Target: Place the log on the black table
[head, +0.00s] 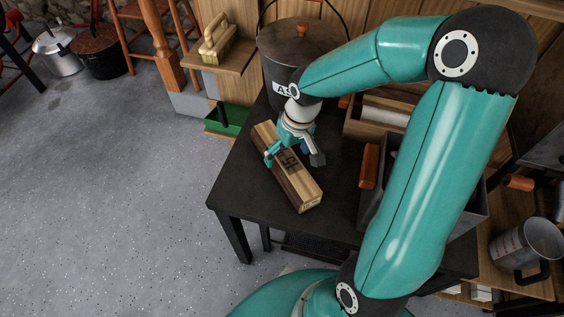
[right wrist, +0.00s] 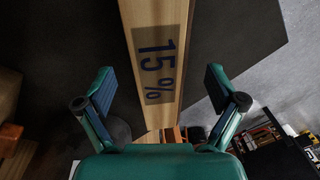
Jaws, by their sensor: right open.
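The log (head: 305,188), a squared wooden block with light and dark faces, lies on the black table (head: 240,185) near its left edge. In the right wrist view the log (right wrist: 158,25) carries a dark "15 %" mark and runs between my fingers. My right gripper (head: 293,160) is over the log's middle in the head view, with one finger to each side. In the right wrist view the right gripper (right wrist: 160,92) has its jaws wide apart, with gaps beside the log. My left gripper is not in view.
A dark lidded ash bucket (head: 288,55) stands at the table's back. Grey-and-wood boxes (head: 386,115) fill the right side, with an orange-brown handle (head: 369,166) near them. A green tray (head: 228,119) sits beyond the left edge. The table's front left is bare.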

